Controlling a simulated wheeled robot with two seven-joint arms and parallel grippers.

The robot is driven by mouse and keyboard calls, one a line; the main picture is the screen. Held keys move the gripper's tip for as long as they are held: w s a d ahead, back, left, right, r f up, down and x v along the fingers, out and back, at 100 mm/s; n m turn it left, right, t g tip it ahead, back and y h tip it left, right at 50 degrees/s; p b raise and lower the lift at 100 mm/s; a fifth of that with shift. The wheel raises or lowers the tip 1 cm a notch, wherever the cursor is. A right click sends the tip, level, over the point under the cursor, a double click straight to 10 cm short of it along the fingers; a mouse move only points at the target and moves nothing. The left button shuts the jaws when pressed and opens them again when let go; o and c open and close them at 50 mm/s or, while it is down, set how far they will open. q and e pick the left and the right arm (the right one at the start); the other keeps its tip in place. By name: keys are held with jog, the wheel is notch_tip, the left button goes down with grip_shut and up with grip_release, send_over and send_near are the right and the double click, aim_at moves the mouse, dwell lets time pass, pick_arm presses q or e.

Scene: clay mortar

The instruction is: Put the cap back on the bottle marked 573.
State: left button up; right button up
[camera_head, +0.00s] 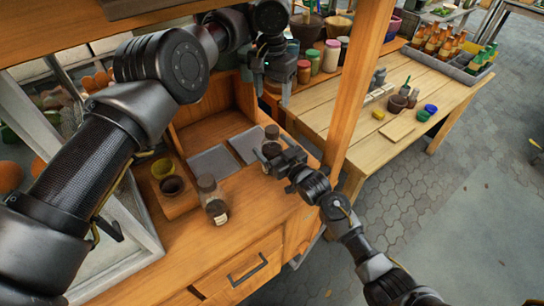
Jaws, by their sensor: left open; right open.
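Two small dark bottles stand near the front of the wooden desk: one with a pale label (217,211) and one just behind it (207,186). Another dark jar or bottle (272,132) stands near the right gripper, with a dark item (271,149) just in front of it, partly covered by that gripper. I cannot read any number, and I cannot make out a loose cap. My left gripper (272,88) is open, pointing down above the desk's back right. My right gripper (279,158) is open at the desk's right side, close to the dark item; contact is unclear.
A wooden holder with a yellow cup (162,168) and a dark cup (173,185) stands left of the bottles. Grey flat panels (212,162) lie behind. A wooden post (358,80) rises at right, beside a slatted table (450,85) with jars and crates.

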jog(key=b+v, duration=0.1)
jog(key=v, duration=0.9)
jog(key=shift+b, duration=0.3)
